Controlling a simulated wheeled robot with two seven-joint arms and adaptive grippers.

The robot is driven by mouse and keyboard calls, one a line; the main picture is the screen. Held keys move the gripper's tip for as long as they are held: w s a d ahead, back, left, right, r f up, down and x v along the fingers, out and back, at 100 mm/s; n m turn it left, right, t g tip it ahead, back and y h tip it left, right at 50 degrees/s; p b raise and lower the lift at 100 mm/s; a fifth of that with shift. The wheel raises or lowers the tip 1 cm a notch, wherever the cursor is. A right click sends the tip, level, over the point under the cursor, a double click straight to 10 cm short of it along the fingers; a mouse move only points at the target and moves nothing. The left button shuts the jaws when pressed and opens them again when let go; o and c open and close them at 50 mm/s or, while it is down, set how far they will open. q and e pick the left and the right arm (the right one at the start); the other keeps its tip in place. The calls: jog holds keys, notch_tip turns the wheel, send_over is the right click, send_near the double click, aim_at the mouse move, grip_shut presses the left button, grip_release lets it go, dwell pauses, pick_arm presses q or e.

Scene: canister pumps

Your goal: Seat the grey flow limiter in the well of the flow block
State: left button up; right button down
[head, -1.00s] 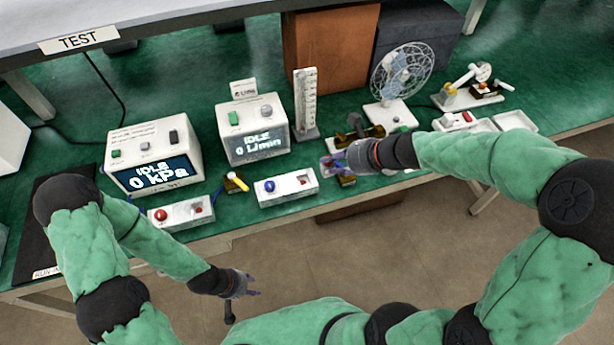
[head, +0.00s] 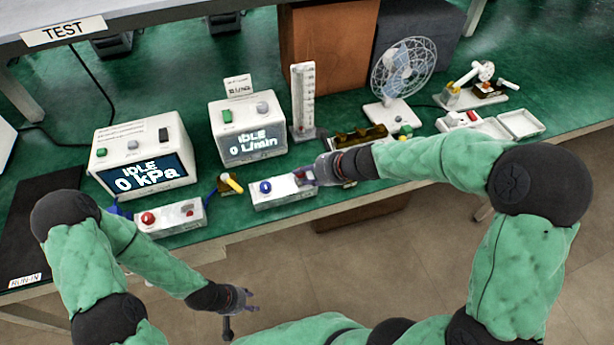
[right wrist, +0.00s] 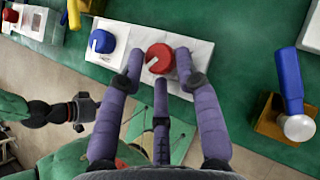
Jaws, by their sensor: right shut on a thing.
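The white flow block (head: 283,197) lies in front of the L/min meter, with a blue knob (head: 265,187) at its left end. My right gripper (head: 306,176) is over its right end. In the right wrist view, a round red part (right wrist: 160,58) sits at that end of the flow block (right wrist: 129,37). My right gripper (right wrist: 160,74) is shut on the red part, with a fingertip on either side. The well under it is hidden. I cannot make out a grey flow limiter with certainty. My left gripper (head: 243,298) is open and empty, low over the floor.
The L/min meter (head: 250,145) and a kPa meter (head: 143,160) stand behind. A white block with a red knob (head: 170,217) is to the left. A brass block with a yellow handle (head: 231,183) stands between the blocks. A fan (head: 402,72) is at the back right.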

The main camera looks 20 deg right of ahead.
jog(key=shift+r, duration=0.1)
jog(key=shift+f, duration=0.2)
jog(key=c, duration=0.9)
grip_release()
jog(key=shift+o, duration=0.2)
jog(key=shift+r, duration=0.15)
